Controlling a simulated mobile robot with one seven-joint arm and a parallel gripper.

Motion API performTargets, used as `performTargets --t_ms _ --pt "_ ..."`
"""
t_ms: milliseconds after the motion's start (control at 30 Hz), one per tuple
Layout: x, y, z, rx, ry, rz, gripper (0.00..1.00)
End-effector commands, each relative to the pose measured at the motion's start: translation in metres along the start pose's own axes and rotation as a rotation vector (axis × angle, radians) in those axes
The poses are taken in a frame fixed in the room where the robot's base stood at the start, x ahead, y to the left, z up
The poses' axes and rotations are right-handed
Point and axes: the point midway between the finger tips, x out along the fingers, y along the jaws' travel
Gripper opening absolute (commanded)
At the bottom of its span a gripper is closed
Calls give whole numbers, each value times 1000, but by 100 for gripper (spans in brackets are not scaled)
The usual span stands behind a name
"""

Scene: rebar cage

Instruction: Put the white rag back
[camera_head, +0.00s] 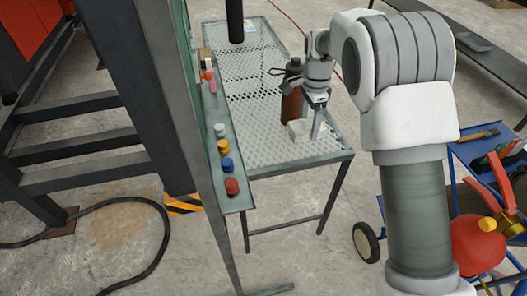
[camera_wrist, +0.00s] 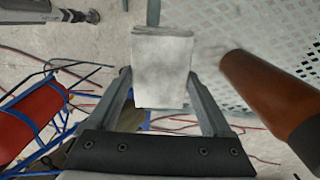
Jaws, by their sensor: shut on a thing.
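The white rag (camera_head: 297,132) is a folded, slightly stained block. My gripper (camera_head: 307,124) is shut on it near the front right corner of the perforated metal table (camera_head: 262,150). In the wrist view, the rag (camera_wrist: 162,62) sits between the two fingers of my gripper (camera_wrist: 160,82), its far end reaching past the fingertips. I cannot tell whether the rag touches the table top or hangs just above it.
A brown bottle (camera_head: 291,104) stands close behind the rag. A narrow ledge (camera_head: 235,165) on the left holds several coloured caps. A dark post (camera_head: 235,22) rises at the table's back. A blue cart (camera_head: 475,150) and red tank (camera_head: 476,243) stand right. The table's middle is clear.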

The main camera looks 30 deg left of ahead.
Motion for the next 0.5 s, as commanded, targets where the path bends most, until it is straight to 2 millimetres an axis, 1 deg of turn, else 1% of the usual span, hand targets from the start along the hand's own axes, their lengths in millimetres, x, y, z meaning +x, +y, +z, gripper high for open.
performTargets --t_ms 67,167,500 --pt "-1 -7 6 8 0 -13 39" --pt "7 -14 19 10 0 -15 39" --pt "53 -44 87 7 1 -14 39"
